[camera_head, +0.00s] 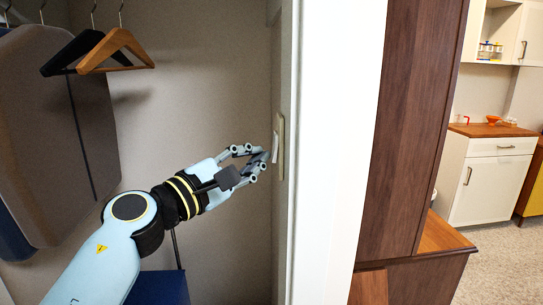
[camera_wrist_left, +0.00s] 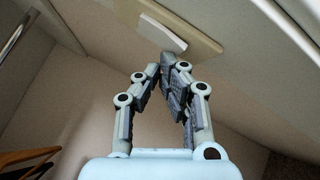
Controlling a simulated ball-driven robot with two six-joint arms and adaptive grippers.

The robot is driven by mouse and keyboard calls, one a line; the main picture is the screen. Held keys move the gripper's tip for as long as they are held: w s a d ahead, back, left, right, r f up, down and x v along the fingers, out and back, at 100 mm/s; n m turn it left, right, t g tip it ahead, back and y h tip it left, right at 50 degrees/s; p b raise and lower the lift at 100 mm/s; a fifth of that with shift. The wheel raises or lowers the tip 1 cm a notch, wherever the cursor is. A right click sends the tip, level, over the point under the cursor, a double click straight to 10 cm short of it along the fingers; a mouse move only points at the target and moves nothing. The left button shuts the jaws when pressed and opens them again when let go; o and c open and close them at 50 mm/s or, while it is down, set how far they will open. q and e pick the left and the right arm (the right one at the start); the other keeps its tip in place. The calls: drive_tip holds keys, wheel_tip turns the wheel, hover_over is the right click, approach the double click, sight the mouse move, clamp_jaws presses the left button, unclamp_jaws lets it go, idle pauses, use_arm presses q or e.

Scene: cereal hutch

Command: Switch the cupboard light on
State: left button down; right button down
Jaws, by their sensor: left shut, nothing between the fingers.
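The light switch is a white rocker (camera_head: 275,147) on a beige plate (camera_head: 281,148), fixed to the inner side wall of the cupboard by the white door frame. My left gripper (camera_head: 268,157) is shut and empty, its fingertips right at the rocker. In the left wrist view the rocker (camera_wrist_left: 163,33) and its plate (camera_wrist_left: 200,38) lie just beyond the closed fingertips (camera_wrist_left: 170,58). The fingertips look to be at or very near the rocker's edge; I cannot tell whether they touch. My right gripper is not in view. No lamp shows.
A dark blue box (camera_head: 160,287) is below my arm. The white door frame (camera_head: 340,150) and a brown wooden hutch (camera_head: 415,130) stand to the right.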

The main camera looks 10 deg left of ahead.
use_arm(q)
drive_tip(key=shift+d, duration=0.15)
idle(0.5)
drive_tip(key=shift+s+a, duration=0.15)
drive_tip(key=shift+a, duration=0.6)
drive_tip(key=shift+s+a+r+b, duration=0.15)
drive_tip(key=shift+s+a+b, duration=0.1)
drive_tip(key=shift+a, duration=0.55)
drive_tip(key=shift+s+a+r+b, duration=0.1)
drive_tip(key=shift+s+a+b, duration=0.1)
drive_tip(key=shift+a, duration=0.6)
drive_tip(key=shift+s+a+r+b, duration=0.15)
drive_tip(key=shift+s+a, duration=0.1)
drive_tip(key=shift+a, duration=0.55)
